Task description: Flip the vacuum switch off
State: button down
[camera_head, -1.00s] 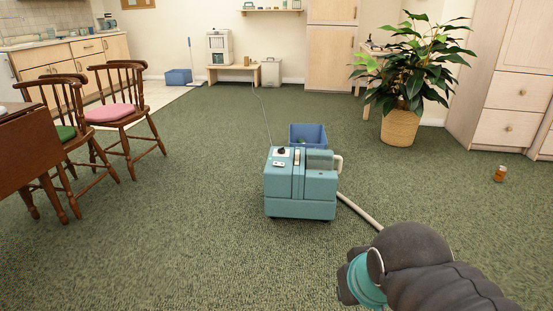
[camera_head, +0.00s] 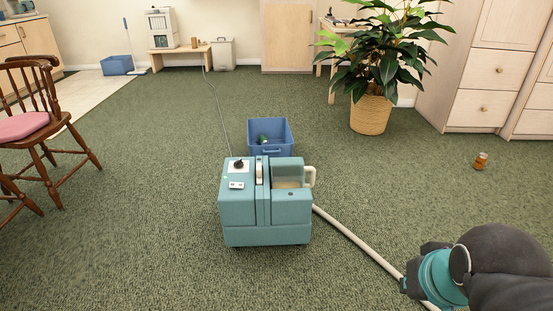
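The vacuum (camera_head: 265,222) is a teal box on the green carpet, near the middle of the view. On its top left is a white plate with a dark knob-like switch (camera_head: 239,164), and a small light panel (camera_head: 236,185) lies in front of it. I cannot tell the switch's position. A small green spot shows beside the plate. A pale hose (camera_head: 352,237) runs from its right side toward the lower right. My gripper (camera_head: 408,286) is at the lower right, apart from the vacuum. Its fingers are too unclear to tell whether they are open.
A blue bin (camera_head: 270,134) with a dark green item stands just behind the vacuum. A thin cord (camera_head: 218,107) runs back toward the wall. A wooden chair (camera_head: 34,125) is at the left, a potted plant (camera_head: 370,114) at the right. The carpet before the vacuum is clear.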

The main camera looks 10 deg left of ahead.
aim_at(233, 185)
jog(key=u, duration=0.3)
jog(key=i, duration=1.55)
jog(key=u, duration=0.7)
